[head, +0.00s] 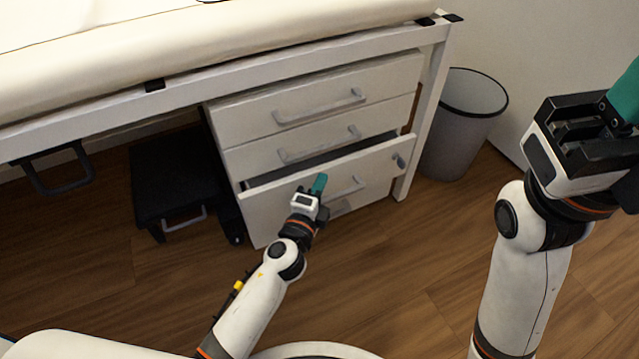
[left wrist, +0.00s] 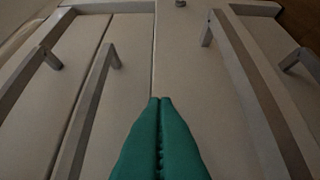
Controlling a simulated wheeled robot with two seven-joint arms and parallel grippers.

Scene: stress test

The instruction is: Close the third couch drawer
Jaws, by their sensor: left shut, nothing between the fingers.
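The white drawer unit stands under the couch. Its third drawer (head: 275,200) is pulled out a little, with a dark gap along its top edge; a grey lock is at its right end. Its grey handle (head: 347,190) is right of my left gripper. My left gripper (head: 319,184) is shut and empty, its teal fingertips in front of the third drawer's front. In the left wrist view the shut fingertips (left wrist: 160,105) point at the drawer fronts near a seam; I cannot tell if they touch. My right gripper (head: 622,95) is raised at the right, its fingers partly cut off.
The top drawer (head: 245,120) and second drawer (head: 245,157) look closed, each with a grey handle. A grey bin (head: 455,140) stands right of the couch leg. A black step stool (head: 175,185) is left of the drawers. The wood floor in front is open.

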